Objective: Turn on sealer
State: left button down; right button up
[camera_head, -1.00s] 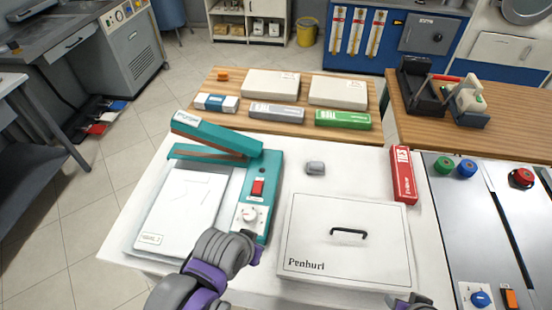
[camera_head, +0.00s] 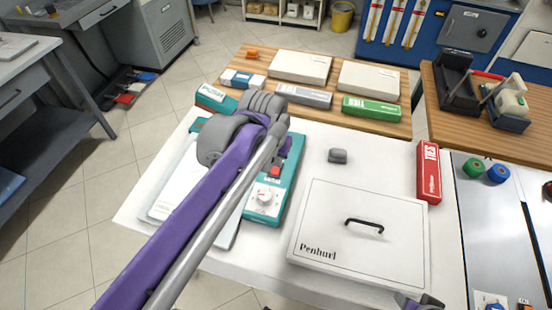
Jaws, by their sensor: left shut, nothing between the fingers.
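A white lidded box (camera_head: 357,220) with a black handle stands right of the sealer. A small grey block (camera_head: 338,156) and a red carton (camera_head: 429,172) lie beyond it. A wooden table (camera_head: 300,98) behind holds several boxes. White tabletop is free between sealer and block.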

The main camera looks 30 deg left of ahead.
pick_arm(q)
notch_tip(320, 180, up, 2)
jog(key=n+g, duration=0.1)
send_over(276, 169)
jog(key=shift+s+a+b, duration=0.25)
jog(key=shift+s+b, duration=0.05)
jog(key=shift+s, duration=0.15)
jog(key=b+x, duration=0.1)
jog(key=x, duration=1.3)
jog(key=shift+s+d, duration=0.1)
jog(key=shift+s, duration=0.1)
jog(key=shift+w+f+g, duration=0.2)
jog(key=shift+f+g, duration=0.15)
jog(key=shift+g, duration=0.15)
jog(key=shift+s+r, duration=0.1)
jog(key=shift+s, duration=0.1)
